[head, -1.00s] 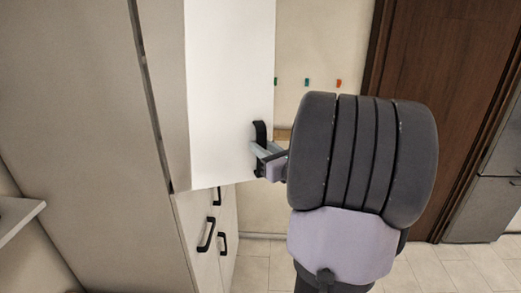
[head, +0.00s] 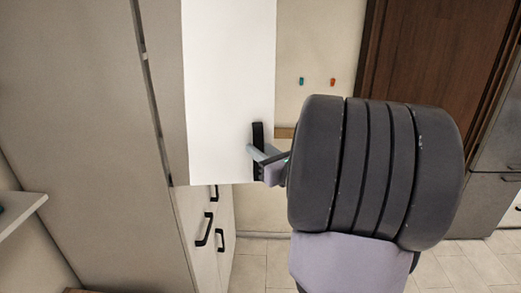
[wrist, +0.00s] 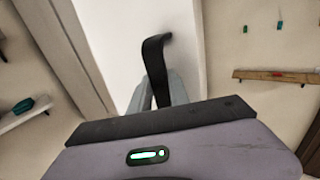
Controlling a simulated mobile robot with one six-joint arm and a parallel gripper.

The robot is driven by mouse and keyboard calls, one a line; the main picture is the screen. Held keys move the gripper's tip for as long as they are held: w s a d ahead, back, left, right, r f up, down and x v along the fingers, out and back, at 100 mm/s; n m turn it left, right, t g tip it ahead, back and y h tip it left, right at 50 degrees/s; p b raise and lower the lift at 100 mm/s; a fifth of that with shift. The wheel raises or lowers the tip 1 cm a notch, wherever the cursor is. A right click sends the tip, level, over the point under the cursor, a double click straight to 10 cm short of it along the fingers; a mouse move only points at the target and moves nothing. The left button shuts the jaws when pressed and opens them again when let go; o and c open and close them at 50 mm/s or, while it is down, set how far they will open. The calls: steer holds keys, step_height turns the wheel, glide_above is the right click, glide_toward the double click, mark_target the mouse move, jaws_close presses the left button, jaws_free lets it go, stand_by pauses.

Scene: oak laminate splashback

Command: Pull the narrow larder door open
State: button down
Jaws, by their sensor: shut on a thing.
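The narrow larder door (head: 225,90) is a tall pale panel standing out from the cabinet front, partly open. Its black bar handle (head: 258,136) is near the door's free right edge; in the wrist view the handle (wrist: 155,55) rises from between my fingers. My gripper (head: 262,160) is shut on this handle from the right; it also shows in the wrist view (wrist: 158,95). My dark arm hides part of the room to the right of the door, and the handle's lower part is partly covered by my fingers.
Lower cabinet fronts with black handles (head: 204,229) stand below the door. A brown wooden door (head: 420,60) and a steel fridge (head: 485,195) are at the right. A wall shelf (head: 20,212) is at the left. Tiled floor (head: 262,265) shows below.

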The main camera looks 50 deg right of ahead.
steer(key=c, duration=1.4)
jaws_free()
steer(key=shift+o, duration=0.8)
steer(key=shift+w+a, duration=0.15)
steer(key=b+v, duration=0.2)
steer(key=v, duration=1.5)
steer(key=shift+s+b, duration=0.25)
steer(key=shift+b, duration=0.1)
